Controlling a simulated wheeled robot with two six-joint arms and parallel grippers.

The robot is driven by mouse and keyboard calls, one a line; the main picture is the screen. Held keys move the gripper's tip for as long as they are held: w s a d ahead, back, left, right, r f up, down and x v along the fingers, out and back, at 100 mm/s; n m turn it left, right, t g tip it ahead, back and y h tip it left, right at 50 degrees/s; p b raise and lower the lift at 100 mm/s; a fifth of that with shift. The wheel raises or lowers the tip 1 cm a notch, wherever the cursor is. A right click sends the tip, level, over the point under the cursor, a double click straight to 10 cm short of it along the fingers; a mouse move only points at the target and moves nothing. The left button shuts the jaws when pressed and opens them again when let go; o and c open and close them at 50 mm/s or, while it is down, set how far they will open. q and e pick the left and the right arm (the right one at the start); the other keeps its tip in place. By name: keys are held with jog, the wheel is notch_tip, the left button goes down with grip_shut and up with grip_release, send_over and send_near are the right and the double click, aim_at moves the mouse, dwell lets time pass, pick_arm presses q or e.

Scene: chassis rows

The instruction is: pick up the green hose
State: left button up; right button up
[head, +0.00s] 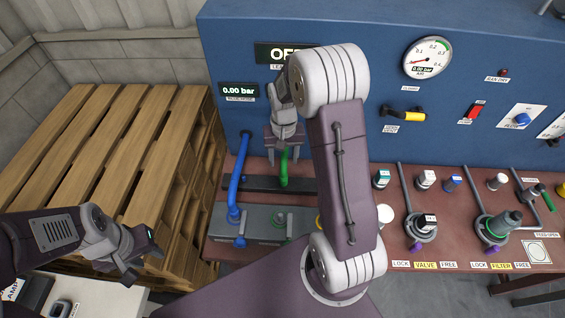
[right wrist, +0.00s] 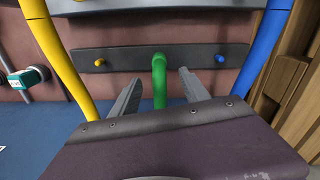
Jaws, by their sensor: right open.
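In the right wrist view the green hose (right wrist: 159,82) rises between the two spread grey fingers, with a gap on each side. My right gripper (head: 284,148) is open around the hose and does not visibly touch it; it also shows in the right wrist view (right wrist: 160,88). My left gripper (head: 142,248) is away to the lower left, near the pallets; its jaw gap is unclear.
A blue hose (head: 238,180) stands left of the green one. A yellow hose (right wrist: 55,50) shows in the right wrist view. A dark rail (head: 250,184) runs behind the hoses. Wooden pallets (head: 100,140) fill the left. Valves and labelled fittings line the bench at right.

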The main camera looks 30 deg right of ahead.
aim_at(283, 165)
jog(key=shift+w+d+f, duration=0.1)
jog(key=shift+w+f, duration=0.05)
jog(key=f, duration=0.3)
jog(key=shift+s, duration=0.4)
jog(key=shift+w+f, duration=0.15)
jog(key=shift+f, duration=0.3)
notch_tip(283, 165, down, 5)
jog(key=shift+r+p, duration=0.1)
jog(key=shift+p, duration=0.25)
grip_shut()
